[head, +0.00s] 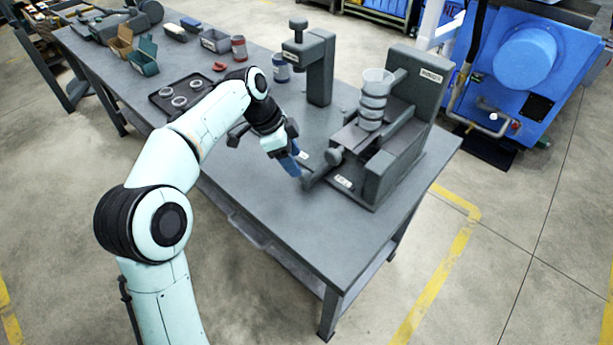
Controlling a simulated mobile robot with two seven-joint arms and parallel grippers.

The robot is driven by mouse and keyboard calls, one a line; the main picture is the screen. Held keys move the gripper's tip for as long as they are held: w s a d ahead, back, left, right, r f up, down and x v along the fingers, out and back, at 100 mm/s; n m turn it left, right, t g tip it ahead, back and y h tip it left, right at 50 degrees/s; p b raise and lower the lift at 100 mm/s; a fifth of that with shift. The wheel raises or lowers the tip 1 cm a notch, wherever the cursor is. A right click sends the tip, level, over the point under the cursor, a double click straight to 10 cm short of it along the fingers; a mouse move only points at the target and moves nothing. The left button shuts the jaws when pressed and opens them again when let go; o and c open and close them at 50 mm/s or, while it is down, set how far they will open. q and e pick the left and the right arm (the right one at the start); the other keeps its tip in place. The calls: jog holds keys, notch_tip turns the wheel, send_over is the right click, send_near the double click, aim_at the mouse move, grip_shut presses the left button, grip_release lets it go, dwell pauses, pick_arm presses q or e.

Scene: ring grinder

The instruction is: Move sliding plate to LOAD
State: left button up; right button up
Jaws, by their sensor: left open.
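The grey ring grinder (420,95) stands at the right end of the workbench. A flat dark sliding plate (350,138) appears to sit in its front, beside a clear tube (377,78) with several stacked rings. A round grey knob (333,157) is at the plate's near left side. Small white labels lie by the grinder's base; their text is too small to read. My left gripper (294,166) points down with blue fingers, just left of the knob and apparently apart from it. It is open, and I see nothing held. My right gripper is out of view.
A grey press-like stand (318,65) rises behind the gripper. A dark tray (181,97) with rings, cans and small bins stand farther left on the bench (300,225). The front of the bench is clear. A blue machine (525,65) stands behind right.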

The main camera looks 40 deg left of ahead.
aim_at(305, 176)
pick_arm(q)
jog(key=b+x, duration=0.1)
jog(key=x, duration=0.7)
jog(key=shift+w, duration=0.1)
jog(key=shift+a, duration=0.1)
grip_shut()
